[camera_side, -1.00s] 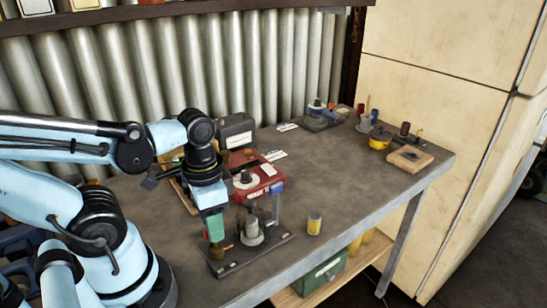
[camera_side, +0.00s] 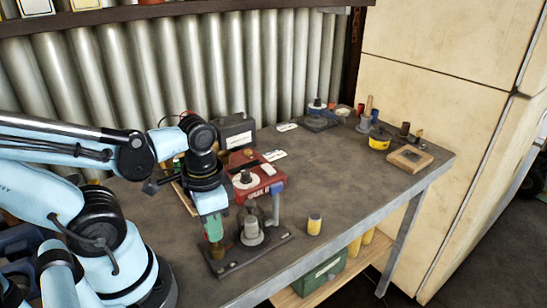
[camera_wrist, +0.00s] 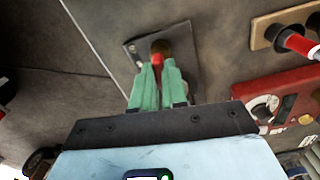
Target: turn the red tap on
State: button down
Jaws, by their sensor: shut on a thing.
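The red tap (camera_wrist: 157,59) shows as a small red handle beside a round brass-coloured part on a dark plate (camera_wrist: 135,47), in the wrist view. My gripper (camera_wrist: 158,68) has its green fingers on either side of the red handle and is shut on it. In the side view my gripper (camera_side: 214,238) points down at the left end of the dark plate (camera_side: 270,248), by a brass-coloured fitting. The red handle is hidden there by the fingers. I cannot tell the handle's exact angle.
A grey cylinder (camera_side: 251,230) and a blue-grey post stand on the same plate, close right of my gripper. A red box (camera_side: 262,182) lies behind. A yellow-topped can (camera_side: 314,224) stands to the right. The bench's middle right is clear.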

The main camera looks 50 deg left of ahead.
jog(key=shift+n, duration=1)
jog(key=c, duration=1.2)
grip_release()
jog(key=shift+o, duration=0.2)
jog(key=shift+r, duration=0.1)
notch_tip(320, 180, up, 12)
jog(key=shift+f, duration=6.1)
